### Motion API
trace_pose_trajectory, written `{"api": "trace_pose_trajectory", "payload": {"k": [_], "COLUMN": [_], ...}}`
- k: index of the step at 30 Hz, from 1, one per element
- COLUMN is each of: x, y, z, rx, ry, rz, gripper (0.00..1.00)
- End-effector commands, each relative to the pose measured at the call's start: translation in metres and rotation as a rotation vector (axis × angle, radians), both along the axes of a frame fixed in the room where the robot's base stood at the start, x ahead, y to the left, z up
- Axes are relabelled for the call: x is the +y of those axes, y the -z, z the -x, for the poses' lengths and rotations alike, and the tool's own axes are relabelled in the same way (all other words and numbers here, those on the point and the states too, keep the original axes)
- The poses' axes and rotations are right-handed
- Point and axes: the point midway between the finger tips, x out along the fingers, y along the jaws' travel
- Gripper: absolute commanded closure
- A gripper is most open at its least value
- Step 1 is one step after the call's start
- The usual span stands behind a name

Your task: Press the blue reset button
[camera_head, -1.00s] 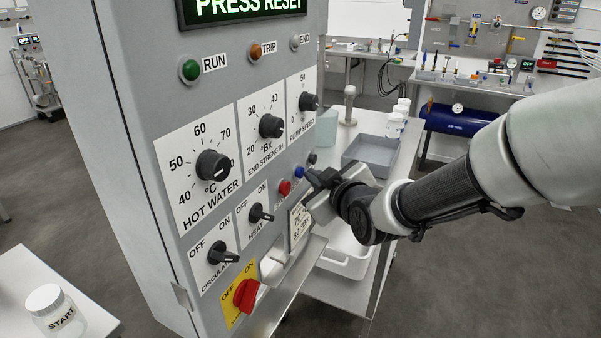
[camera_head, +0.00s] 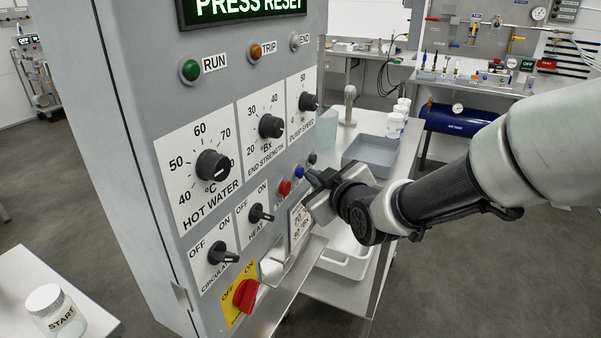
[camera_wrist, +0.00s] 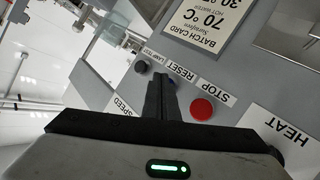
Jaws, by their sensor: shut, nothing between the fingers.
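The blue reset button (camera_head: 299,172) is on the grey control panel (camera_head: 225,110), between the red stop button (camera_head: 285,187) and a small dark button (camera_head: 312,158). My gripper (camera_head: 308,178) is shut and empty, its fingertips at the blue button. In the wrist view, the shut fingers (camera_wrist: 161,88) point at the panel by the RESET label (camera_wrist: 164,65) and hide most of the blue button (camera_wrist: 172,79). I cannot tell whether the tips touch it. The display (camera_head: 245,8) reads PRESS RESET.
The red stop button also shows in the wrist view (camera_wrist: 202,109). Several knobs, a red main switch (camera_head: 245,295) and a batch card (camera_head: 299,224) are close by on the panel. A table with a grey tray (camera_head: 372,150) stands behind my gripper.

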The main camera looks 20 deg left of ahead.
Motion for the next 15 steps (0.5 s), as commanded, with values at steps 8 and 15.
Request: {"api": "trace_pose_trajectory", "payload": {"k": [8, 15], "x": [0.0004, 0.0067], "y": [0.0002, 0.0018], "z": [0.0001, 0.0000], "rx": [0.000, -0.002], "ry": [0.000, -0.002], "rz": [0.000, 0.000], "gripper": [1.00, 1.00]}}
